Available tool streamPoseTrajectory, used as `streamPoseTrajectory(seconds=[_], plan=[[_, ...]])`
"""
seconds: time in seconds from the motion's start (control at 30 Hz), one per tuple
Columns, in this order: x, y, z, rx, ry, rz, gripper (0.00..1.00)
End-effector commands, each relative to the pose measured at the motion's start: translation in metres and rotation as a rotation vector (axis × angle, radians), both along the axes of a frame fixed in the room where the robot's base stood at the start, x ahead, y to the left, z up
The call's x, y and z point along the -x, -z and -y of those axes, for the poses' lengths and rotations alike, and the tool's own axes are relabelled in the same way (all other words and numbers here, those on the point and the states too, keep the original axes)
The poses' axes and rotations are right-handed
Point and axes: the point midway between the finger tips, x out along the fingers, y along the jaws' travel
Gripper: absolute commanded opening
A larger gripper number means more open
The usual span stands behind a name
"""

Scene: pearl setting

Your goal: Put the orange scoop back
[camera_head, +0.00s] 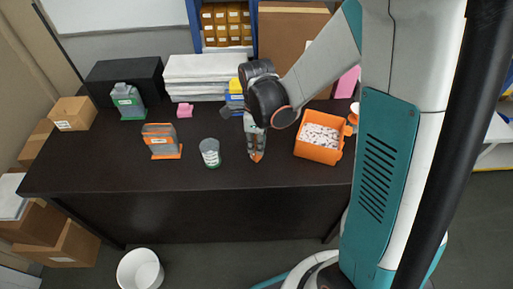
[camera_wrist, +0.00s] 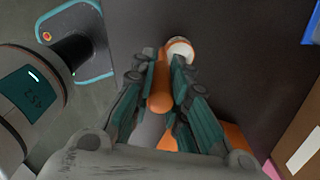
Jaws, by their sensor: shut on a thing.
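My gripper (camera_head: 256,133) points down over the front middle of the dark table. It is shut on the orange scoop (camera_wrist: 159,98), whose handle runs between the fingers in the wrist view. The scoop's round end (camera_wrist: 180,50) looks pale inside with an orange edge. In the head view only a small orange part of the scoop (camera_head: 257,156) shows under the fingers, close to the table top. I cannot tell whether it touches the table. An orange bin (camera_head: 318,154) of white pieces stands right of my gripper.
A clear jar (camera_head: 210,153) stands just left of my gripper. White stacks (camera_head: 205,75) stand behind. An orange-and-white item (camera_head: 353,114) is partly hidden by my arm.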

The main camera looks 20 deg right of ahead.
Motion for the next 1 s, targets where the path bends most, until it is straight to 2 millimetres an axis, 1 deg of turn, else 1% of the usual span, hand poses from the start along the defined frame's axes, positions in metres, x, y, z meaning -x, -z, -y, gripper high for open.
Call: streamPoseTrajectory(seconds=[0.03, 0.1, 0.33, 0.47, 0.5, 0.57, 0.6, 0.87, 1.0], plan=[[-0.0002, 0.0103, 0.0, 0.0, 0.0, 0.0, 0.0], [-0.0001, 0.0142, 0.0, 0.0, 0.0, 0.0, 0.0], [0.0001, 0.0129, 0.0, 0.0, 0.0, 0.0, 0.0], [0.0001, 0.0169, 0.0, 0.0, 0.0, 0.0, 0.0], [0.0001, 0.0166, 0.0, 0.0, 0.0, 0.0, 0.19], [0.0001, 0.016, 0.0, 0.0, 0.0, 0.0, 0.33], [0.0001, 0.0159, 0.0, 0.0, 0.0, 0.0, 0.35], [0.0001, 0.0157, 0.0, 0.0, 0.0, 0.0, 0.35], [0.0001, 0.0111, 0.0, 0.0, 0.0, 0.0, 0.35]])
